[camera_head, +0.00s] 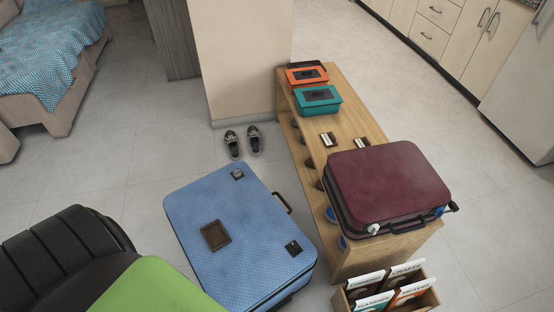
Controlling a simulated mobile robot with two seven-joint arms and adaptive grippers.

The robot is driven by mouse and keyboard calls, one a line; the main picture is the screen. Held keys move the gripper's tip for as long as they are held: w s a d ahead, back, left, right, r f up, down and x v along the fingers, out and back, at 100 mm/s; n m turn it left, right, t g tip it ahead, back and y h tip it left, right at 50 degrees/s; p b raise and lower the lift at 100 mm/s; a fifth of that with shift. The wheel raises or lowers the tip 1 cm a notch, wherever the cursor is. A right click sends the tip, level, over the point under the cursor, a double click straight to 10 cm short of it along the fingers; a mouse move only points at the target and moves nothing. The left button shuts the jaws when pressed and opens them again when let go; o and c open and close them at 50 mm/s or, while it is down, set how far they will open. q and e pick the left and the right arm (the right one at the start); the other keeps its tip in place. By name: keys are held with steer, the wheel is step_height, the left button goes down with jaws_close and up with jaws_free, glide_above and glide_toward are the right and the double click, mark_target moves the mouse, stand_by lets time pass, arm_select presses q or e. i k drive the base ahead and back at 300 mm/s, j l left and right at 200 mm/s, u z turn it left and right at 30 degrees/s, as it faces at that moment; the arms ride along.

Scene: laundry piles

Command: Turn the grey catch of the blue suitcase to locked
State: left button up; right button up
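The blue suitcase (240,215) lies flat on the floor at the centre, lid up and closed. Its dark handle (282,202) is on its right side, facing the bench. A brown square patch (215,235) is on the lid. Neither of my grippers is in view.
A wooden bench (345,130) stands right of the suitcase, bearing a maroon suitcase (385,185), a teal box (318,98) and an orange box (307,77). A wooden crate (350,301) of packets stands in front. Shoes (243,141) lie behind. A black-and-green shape (150,288) fills the lower left.

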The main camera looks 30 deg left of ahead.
mark_target(237, 173)
steer(key=l+u, duration=0.15)
steer(key=u, duration=0.25)
steer(key=l+u, duration=0.2)
steer(key=u, duration=0.25)
steer(key=l+u, duration=0.2)
steer(key=u, duration=0.2)
steer(key=l+u, duration=0.2)
steer(key=u, duration=0.2)
